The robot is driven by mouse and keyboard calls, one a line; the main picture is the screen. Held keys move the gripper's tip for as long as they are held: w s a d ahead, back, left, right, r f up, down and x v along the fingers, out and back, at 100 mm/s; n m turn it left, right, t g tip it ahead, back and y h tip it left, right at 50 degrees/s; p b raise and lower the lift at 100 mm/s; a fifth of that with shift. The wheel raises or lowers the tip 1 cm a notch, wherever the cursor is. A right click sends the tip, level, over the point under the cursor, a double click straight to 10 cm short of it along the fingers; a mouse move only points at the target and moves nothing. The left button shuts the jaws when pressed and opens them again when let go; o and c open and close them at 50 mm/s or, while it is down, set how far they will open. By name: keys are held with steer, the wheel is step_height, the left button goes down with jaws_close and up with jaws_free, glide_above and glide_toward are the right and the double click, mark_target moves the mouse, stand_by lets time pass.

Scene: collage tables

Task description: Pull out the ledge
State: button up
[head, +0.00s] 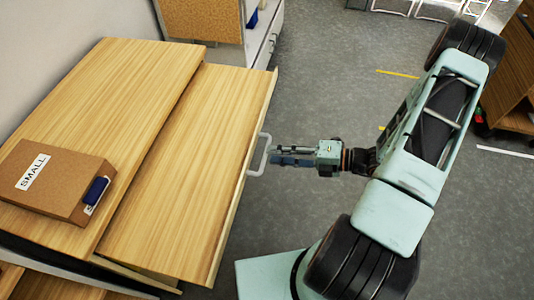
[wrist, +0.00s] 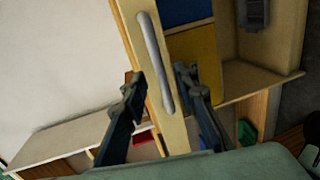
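The ledge (head: 190,165) is a light wooden board that sticks out from under the table top (head: 110,90) toward the right. A pale grey handle (head: 263,158) stands on its front edge. My gripper (head: 273,155) is level with the handle, just to its right, with its fingertips close to it. In the wrist view, the fingers of my gripper (wrist: 159,82) are apart, one on each side of the handle (wrist: 153,55) and the ledge's front edge (wrist: 128,22). I cannot tell whether the fingertips touch the handle.
A brown box labelled SMALL (head: 50,180) with a blue item (head: 96,191) lies on the table top. A cabinet with a cork-like panel (head: 205,18) stands behind. A wooden shelf unit (head: 512,70) is at the far right. Grey floor (head: 320,75) beyond my arm is clear.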

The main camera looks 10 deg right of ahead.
steer(key=v, duration=0.8)
steer(key=shift+f, duration=0.1)
